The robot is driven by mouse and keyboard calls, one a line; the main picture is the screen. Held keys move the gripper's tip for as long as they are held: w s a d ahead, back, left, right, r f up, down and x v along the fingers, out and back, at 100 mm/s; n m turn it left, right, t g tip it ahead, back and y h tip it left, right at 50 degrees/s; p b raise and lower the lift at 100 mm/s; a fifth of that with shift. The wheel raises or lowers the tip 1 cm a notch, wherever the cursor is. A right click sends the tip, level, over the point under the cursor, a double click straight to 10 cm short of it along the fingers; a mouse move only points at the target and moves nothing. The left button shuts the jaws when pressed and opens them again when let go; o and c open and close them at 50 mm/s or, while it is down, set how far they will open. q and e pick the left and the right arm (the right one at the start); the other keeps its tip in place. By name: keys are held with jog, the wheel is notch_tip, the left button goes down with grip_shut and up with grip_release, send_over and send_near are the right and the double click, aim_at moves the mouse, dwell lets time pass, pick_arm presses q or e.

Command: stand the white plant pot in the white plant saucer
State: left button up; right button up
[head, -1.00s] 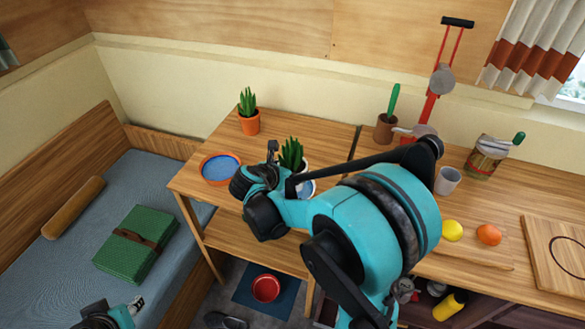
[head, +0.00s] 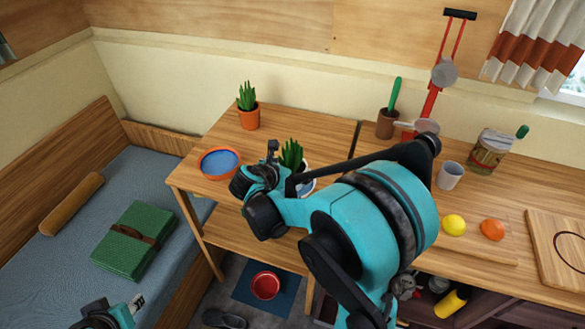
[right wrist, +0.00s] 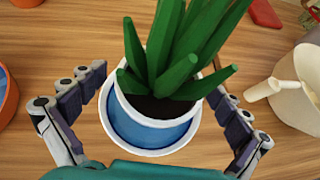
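The white plant pot (right wrist: 150,122) holds a spiky green plant and looks upright. In the right wrist view it stands within the ring of the white plant saucer (right wrist: 150,153), whose inside is blue. The pot's base is hidden, so its exact contact cannot be seen. My right gripper (right wrist: 155,108) is open, one finger on each side of the pot and saucer, with gaps showing. In the head view my right gripper (head: 272,165) partly covers the pot and the saucer (head: 309,188). My left gripper (head: 137,303) is at the lower left, away from them; its opening is unclear.
An orange pot with a plant (head: 248,117) and an orange saucer with a blue inside (head: 219,162) stand on the left of the table. A grey-white cup (head: 450,176), a lemon (head: 453,225) and an orange (head: 492,230) are to the right. A red bowl (head: 265,286) is below.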

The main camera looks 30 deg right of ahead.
jog(key=v, duration=1.2)
jog(key=shift+f, duration=0.1)
jog(key=s+a+f+m+y, duration=0.1)
jog(key=s+a+m+y, duration=0.1)
jog(key=m, duration=0.6)
jog(key=s+a+f+m+t+y, duration=0.1)
jog(key=s+a+f+m+y, duration=0.1)
jog(key=s+m+y, duration=0.2)
jog(key=s+a+f+m+y, duration=0.1)
jog(key=s+a+m+y, duration=0.1)
jog(key=s+m, duration=0.6)
jog(key=m+y, duration=0.1)
jog(key=m, duration=0.3)
jog(key=shift+a+f+t+y, duration=0.3)
jog(key=shift+a, duration=0.1)
